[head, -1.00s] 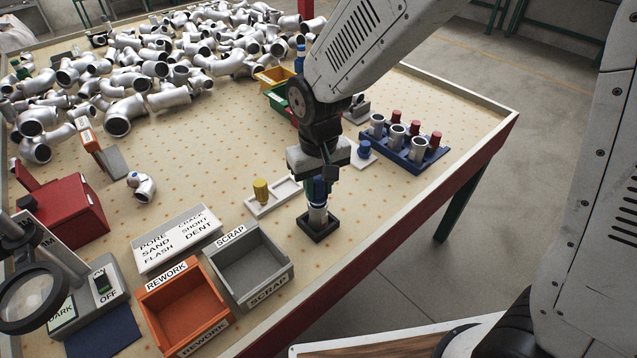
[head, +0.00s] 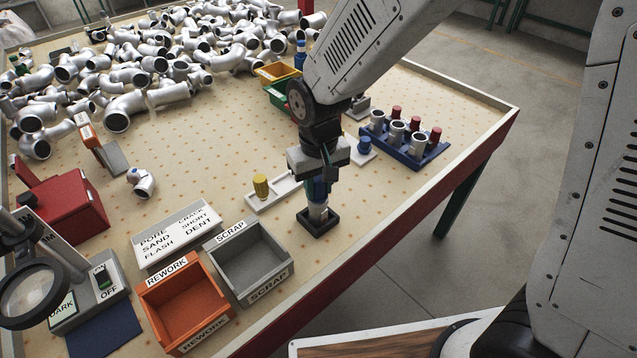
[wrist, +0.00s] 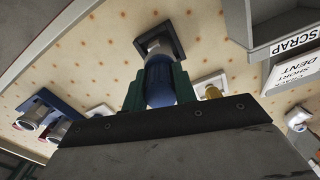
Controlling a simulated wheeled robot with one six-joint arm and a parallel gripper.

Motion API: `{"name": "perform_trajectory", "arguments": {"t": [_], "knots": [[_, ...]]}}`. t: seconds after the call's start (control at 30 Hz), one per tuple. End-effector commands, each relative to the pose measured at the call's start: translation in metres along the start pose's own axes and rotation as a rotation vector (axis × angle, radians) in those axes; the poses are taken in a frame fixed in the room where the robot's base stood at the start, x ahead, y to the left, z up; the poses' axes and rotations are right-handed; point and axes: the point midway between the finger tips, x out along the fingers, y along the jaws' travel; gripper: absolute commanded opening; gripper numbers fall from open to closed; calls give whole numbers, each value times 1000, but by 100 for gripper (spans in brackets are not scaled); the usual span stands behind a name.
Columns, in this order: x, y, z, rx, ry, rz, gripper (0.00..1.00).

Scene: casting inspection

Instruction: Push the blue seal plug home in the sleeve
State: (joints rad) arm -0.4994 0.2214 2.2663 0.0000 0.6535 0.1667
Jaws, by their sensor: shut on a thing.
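My gripper (head: 319,186) points down over the near part of the table and is shut on the blue seal plug (wrist: 160,82). Its green fingers sit on both sides of the plug in the wrist view. The metal sleeve (head: 317,211) stands upright in a dark square holder (head: 318,228) directly below. The plug is in line with the sleeve and meets its top. How deep the plug sits is hidden by the fingers.
A grey scrap bin (head: 250,262) and an orange rework bin (head: 185,303) stand to the left. A white tray with a yellow plug (head: 261,186) is close on the left. A blue rack (head: 405,150) with sleeves and red plugs stands to the right. The table's front edge is near.

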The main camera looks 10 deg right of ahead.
Motion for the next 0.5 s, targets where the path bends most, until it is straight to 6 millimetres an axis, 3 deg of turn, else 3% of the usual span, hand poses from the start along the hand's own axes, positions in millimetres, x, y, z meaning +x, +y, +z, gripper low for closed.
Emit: {"name": "perform_trajectory", "arguments": {"t": [0.27, 0.3, 0.37, 0.5], "knots": [[5, 0, 0, 0, -1, 0, 6], [5, 0, 0, 0, 0, 0, 33], [5, 0, 0, 0, 0, 0, 50], [5, 0, 0, 0, 0, 0, 53]]}}
